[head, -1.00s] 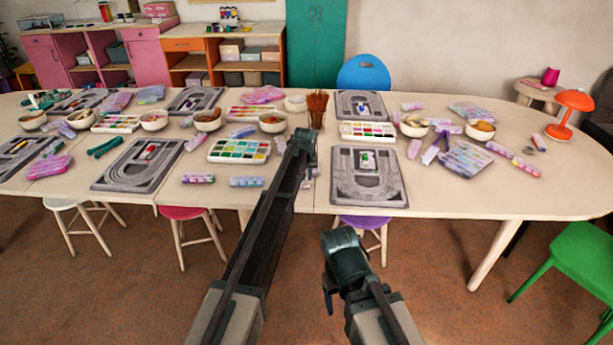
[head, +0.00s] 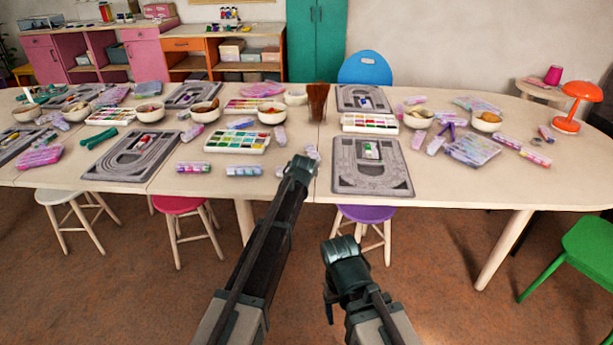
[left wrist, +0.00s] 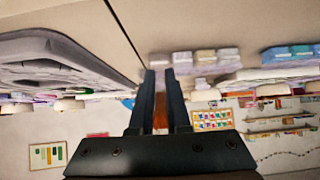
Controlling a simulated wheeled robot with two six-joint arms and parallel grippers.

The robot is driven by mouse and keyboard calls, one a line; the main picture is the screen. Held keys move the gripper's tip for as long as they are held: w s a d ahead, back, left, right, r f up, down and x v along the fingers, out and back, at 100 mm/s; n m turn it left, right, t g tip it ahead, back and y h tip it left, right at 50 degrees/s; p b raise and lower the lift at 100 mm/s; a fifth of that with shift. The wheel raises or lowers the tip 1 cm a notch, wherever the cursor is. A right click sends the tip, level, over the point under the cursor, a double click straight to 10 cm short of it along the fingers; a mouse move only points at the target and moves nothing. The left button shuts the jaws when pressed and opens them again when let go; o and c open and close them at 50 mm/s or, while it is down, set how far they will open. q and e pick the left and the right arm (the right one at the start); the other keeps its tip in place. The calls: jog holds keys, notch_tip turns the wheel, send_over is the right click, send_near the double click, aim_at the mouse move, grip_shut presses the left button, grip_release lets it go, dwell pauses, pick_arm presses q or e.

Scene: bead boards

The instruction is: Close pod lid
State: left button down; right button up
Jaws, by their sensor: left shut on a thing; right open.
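Several small purple-and-pink bead pods lie on the table, among them a pair at its front edge (head: 244,170) and a small cluster (head: 310,152) just beyond my left gripper. I cannot tell which pod has an open lid. My left gripper (head: 301,164) is over the table's front edge, left of the near bead board (head: 345,182). In the left wrist view, its fingers (left wrist: 160,75) stand close together; the thing they hold cannot be made out. My right gripper (head: 340,250) is open and empty, low in front of the table.
The table (head: 470,190) also carries paint-like bead trays (head: 237,142), bowls (head: 271,112), a brown brush cup (head: 317,102) and more boards. An orange lamp (head: 566,123) stands at the right end. A purple stool (head: 366,213) is under the front edge.

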pick_arm(q)
jog(key=c, duration=0.9)
grip_release()
jog(key=shift+o, duration=0.2)
